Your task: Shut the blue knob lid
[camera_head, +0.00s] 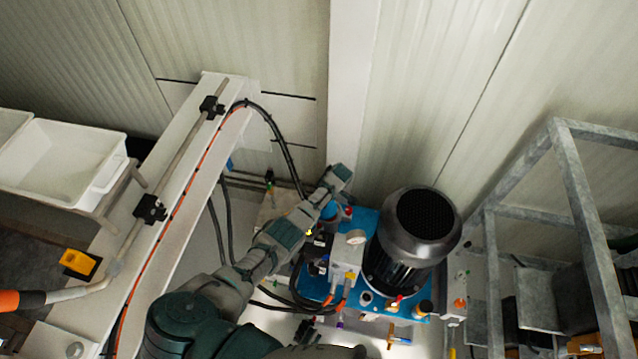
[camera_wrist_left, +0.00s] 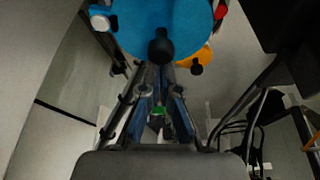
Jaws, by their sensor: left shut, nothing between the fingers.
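A round blue lid (camera_wrist_left: 170,28) with a dark round knob (camera_wrist_left: 161,48) on its near edge fills the top middle of the left wrist view. A small part of a blue round piece (camera_head: 331,209), which looks like the same lid, shows beside my left wrist in the head view. My left gripper (camera_wrist_left: 159,72) is shut and empty, its fingertips close to the dark knob. I cannot tell whether they touch it. In the head view my left arm hides most of the lid and the fingers. I cannot tell how far the lid stands open. My right gripper is not in view.
A grey metal frame (camera_head: 580,190) is at the right. White bins (camera_head: 65,160) and a white beam (camera_head: 180,220) are at the left.

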